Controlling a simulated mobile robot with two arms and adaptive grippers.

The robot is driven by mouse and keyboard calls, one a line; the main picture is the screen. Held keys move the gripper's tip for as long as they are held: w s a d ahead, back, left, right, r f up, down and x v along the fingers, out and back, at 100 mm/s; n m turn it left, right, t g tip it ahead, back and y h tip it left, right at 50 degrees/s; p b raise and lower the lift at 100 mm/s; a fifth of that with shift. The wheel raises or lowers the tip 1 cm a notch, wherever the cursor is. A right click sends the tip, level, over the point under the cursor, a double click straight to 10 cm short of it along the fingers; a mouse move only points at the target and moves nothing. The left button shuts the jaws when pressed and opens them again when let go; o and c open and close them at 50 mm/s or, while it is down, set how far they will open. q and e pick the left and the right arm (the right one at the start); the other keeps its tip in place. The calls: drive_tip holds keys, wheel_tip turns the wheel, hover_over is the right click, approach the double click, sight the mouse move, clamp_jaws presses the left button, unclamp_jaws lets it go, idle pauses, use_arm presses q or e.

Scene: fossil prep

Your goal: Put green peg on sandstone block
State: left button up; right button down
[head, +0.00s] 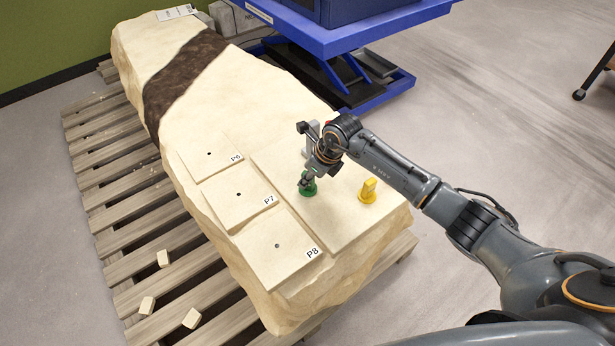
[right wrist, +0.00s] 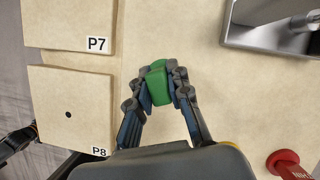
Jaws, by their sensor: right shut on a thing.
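The green peg (head: 308,189) is upright on, or just above, the pale top of the sandstone block (head: 240,110), right of the plate marked P7; I cannot tell whether it touches. My right gripper (head: 307,178) is over it, pointing down, with its fingers closed on the peg's upper part. In the right wrist view the green peg (right wrist: 159,84) sits between the two fingertips (right wrist: 160,92) of that gripper. Its lower part is hidden there.
A yellow peg (head: 368,191) stands on the block to the right. Plates P6 (head: 208,150), P7 (head: 240,194) and P8 (head: 277,246) each have a small hole. A red object (right wrist: 288,165) and a metal item (right wrist: 270,38) show in the wrist view. A blue lift (head: 335,42) stands behind.

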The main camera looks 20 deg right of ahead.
drive_tip(key=shift+f, duration=0.2)
drive_tip(key=c, duration=1.3)
unclamp_jaws()
drive_tip(key=shift+o, duration=0.2)
drive_tip(key=shift+r, duration=0.1)
drive_tip(key=shift+r, duration=0.25)
drive_tip(key=v, duration=1.1)
drive_tip(key=shift+s+r, duration=0.2)
drive_tip(key=shift+r, duration=0.1)
drive_tip(key=shift+d, duration=0.15)
